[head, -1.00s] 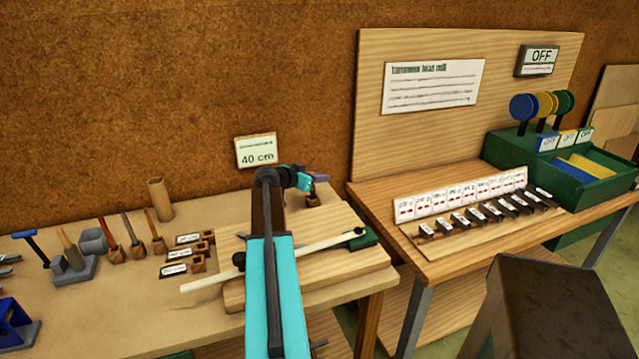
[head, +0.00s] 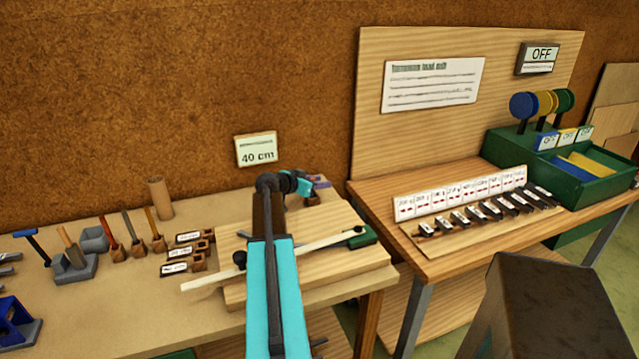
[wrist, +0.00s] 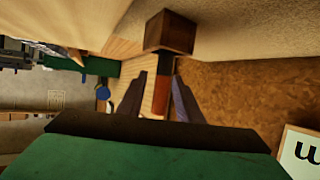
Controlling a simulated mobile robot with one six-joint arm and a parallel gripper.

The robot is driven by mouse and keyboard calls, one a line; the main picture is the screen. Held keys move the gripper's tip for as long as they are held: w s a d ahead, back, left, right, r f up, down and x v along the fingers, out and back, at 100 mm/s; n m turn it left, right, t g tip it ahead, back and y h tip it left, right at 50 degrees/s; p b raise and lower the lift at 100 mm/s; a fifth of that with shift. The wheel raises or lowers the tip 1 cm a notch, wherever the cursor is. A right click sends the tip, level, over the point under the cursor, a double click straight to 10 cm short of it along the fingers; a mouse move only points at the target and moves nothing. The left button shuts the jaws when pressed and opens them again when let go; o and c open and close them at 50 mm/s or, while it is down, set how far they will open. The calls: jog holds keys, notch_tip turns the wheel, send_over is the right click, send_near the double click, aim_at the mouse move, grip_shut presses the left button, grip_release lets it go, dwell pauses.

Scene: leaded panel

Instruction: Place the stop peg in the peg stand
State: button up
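In the wrist view, the reddish-brown stop peg (wrist: 161,98) lies between the two dark fingers of my gripper (wrist: 160,82). Gaps show between the peg and the fingers, so my gripper looks open around it. The peg's far end, with a dark band, meets a square wooden block (wrist: 171,33), which looks like the peg stand. In the head view, my gripper (head: 319,182) is at the back right of the wooden board, just above that small block (head: 312,199). The peg is mostly hidden there.
A pale rod (head: 305,246) lies across the board (head: 350,268), its right end by a green block (head: 360,238). Several tools in small holders (head: 118,252) and labelled blocks (head: 185,254) stand to the left. A 40 cm card (head: 256,150) is behind.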

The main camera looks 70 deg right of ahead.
jog(key=shift+r, duration=0.15)
jog(key=b+v, duration=0.2)
jog(key=v, duration=1)
dwell(0.9)
